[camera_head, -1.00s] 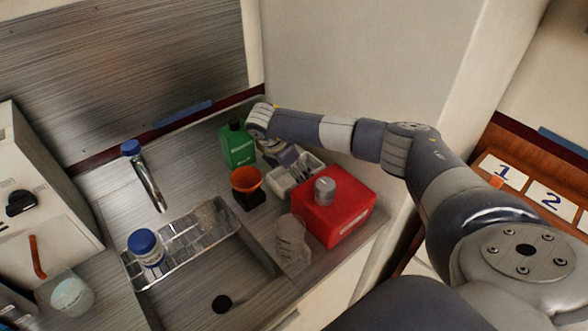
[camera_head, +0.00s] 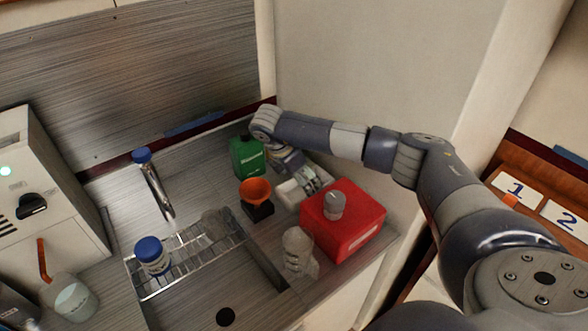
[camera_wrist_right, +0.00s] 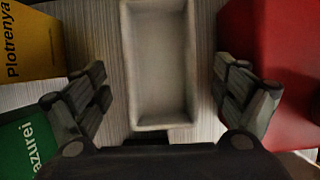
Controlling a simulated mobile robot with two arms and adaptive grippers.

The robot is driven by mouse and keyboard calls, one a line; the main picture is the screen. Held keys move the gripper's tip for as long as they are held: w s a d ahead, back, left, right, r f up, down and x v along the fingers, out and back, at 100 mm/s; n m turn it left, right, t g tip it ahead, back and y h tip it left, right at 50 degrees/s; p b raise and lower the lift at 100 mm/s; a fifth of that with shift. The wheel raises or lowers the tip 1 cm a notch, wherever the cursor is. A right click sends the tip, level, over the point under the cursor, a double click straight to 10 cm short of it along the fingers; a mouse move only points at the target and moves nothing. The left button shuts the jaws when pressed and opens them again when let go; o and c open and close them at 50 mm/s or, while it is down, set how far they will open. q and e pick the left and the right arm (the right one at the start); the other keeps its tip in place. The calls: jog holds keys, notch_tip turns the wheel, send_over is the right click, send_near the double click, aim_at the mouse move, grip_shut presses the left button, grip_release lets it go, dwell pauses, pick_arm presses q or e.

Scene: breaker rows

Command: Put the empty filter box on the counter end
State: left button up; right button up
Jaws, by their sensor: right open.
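The empty filter box is a pale, open, rectangular box (camera_head: 290,195) on the steel counter, between the orange funnel and the red box. In the right wrist view the box (camera_wrist_right: 160,60) shows from above with nothing inside. My right gripper (camera_head: 306,181) reaches down over it, partly hiding it. In the wrist view the right gripper (camera_wrist_right: 160,80) is open, with one finger on each side of the box and visible gaps to its walls. My left gripper is not in view.
A red box (camera_head: 345,232) with a grey cap stands close on the right. A green container (camera_head: 246,157) and orange funnel (camera_head: 255,191) stand left. A yellow box (camera_wrist_right: 32,40) also lies near in the wrist view. The sink (camera_head: 205,300) and rack are in front.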

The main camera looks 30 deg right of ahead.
jog(key=b+v, duration=0.2)
jog(key=v, duration=0.6)
jog(key=shift+r, duration=0.25)
jog(key=shift+a, duration=0.1)
